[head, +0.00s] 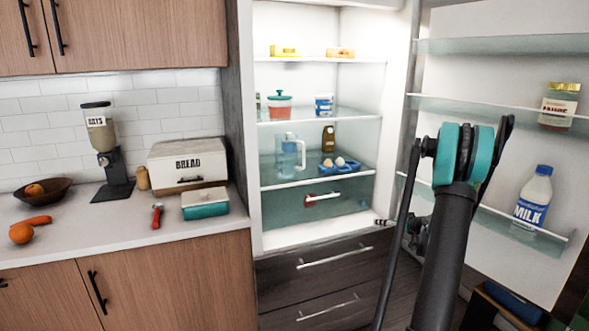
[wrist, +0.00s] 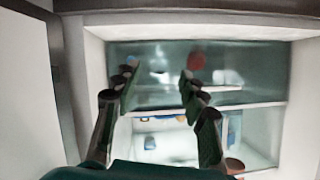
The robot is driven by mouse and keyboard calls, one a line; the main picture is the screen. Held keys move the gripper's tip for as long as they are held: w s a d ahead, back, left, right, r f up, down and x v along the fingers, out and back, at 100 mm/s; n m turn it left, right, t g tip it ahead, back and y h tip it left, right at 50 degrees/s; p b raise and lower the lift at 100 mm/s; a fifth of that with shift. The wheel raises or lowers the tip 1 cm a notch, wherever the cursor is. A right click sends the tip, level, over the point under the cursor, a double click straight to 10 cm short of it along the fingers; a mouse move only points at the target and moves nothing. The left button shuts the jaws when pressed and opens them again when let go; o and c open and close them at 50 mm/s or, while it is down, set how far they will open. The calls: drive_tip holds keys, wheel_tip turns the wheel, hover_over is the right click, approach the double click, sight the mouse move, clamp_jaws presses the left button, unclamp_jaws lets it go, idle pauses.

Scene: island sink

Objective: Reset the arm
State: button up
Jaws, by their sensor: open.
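My arm stands in front of the open fridge in the head view, with its elbow raised before the open door. My gripper (wrist: 158,82) shows in the wrist view with its two fingers apart and nothing between them. It faces the fridge interior, with glass shelves and a clear drawer (wrist: 225,85) beyond the fingers. In the head view my gripper is mostly hidden behind my arm, and only a small dark part shows near the fridge's lower right edge.
The fridge door (head: 470,75) stands open at right, holding a milk bottle (head: 533,200) and a jar (head: 559,107). Fridge shelves hold a jug (head: 289,155) and a blue egg holder (head: 340,168). The counter (head: 90,245) at left carries a bread box (head: 187,164).

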drive_tip(key=s+a+r+g+h, duration=0.25)
drive_tip(key=s+a+g, duration=0.25)
drive_tip(key=s+a, duration=1.25)
drive_tip(key=s+f+m+g+h, duration=0.1)
drive_tip(key=s+f, duration=0.1)
drive_tip(key=s, duration=1)
drive_tip(key=s+f+m+g+h, duration=0.1)
drive_tip(key=s+h, duration=0.1)
drive_tip(key=s, duration=1.1)
drive_tip(key=shift+f+g, duration=0.3)
drive_tip(key=shift+f, duration=0.05)
drive_tip(key=shift+a+h, duration=0.1)
drive_tip(key=shift+h, duration=0.15)
